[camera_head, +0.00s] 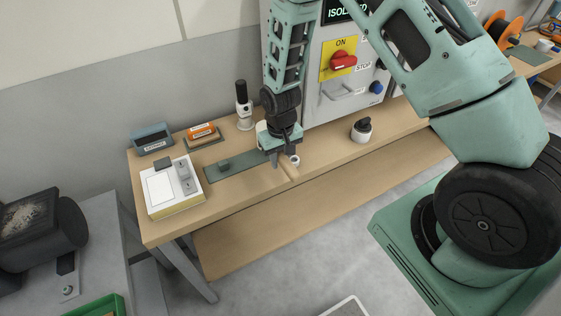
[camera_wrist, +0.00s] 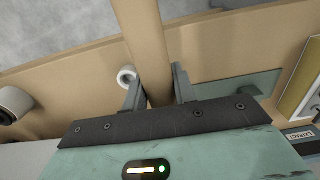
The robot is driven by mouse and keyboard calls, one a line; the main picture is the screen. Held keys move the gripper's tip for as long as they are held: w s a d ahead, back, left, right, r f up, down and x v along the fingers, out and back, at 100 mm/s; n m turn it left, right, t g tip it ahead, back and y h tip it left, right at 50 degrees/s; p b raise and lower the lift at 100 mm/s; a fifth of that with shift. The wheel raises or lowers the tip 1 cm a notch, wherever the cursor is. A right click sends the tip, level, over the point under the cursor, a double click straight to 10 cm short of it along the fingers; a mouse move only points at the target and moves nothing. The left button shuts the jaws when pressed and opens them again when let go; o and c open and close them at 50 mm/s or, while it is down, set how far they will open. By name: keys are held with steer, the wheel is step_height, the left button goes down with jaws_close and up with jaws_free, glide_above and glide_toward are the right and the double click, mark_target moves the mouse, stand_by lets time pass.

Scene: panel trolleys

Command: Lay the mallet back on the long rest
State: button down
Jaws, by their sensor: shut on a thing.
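My gripper (camera_head: 282,161) is low over the front part of the workbench. In the wrist view its fingers (camera_wrist: 158,92) are closed around a plain wooden bar (camera_wrist: 146,42), which looks like the mallet's handle and runs out of the top of that picture. In the head view only a short pale piece of it (camera_head: 288,172) shows beside the fingers; the mallet's head cannot be made out. A long flat green plate (camera_head: 242,169), perhaps the long rest, lies on the bench just left of my gripper. It also shows at right in the wrist view (camera_wrist: 235,90).
A small white ring (camera_head: 294,160) sits close to the right finger. A black-and-white knob (camera_head: 361,130) stands farther right. A boxy yellow-white unit (camera_head: 172,189), an orange-topped block (camera_head: 202,131) and a blue-grey box (camera_head: 151,139) are left. The cabinet (camera_head: 345,75) rises behind.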

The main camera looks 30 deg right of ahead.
steer(key=shift+f, duration=1.35)
steer(key=shift+f, duration=0.1)
steer(key=c, duration=1.4)
jaws_free()
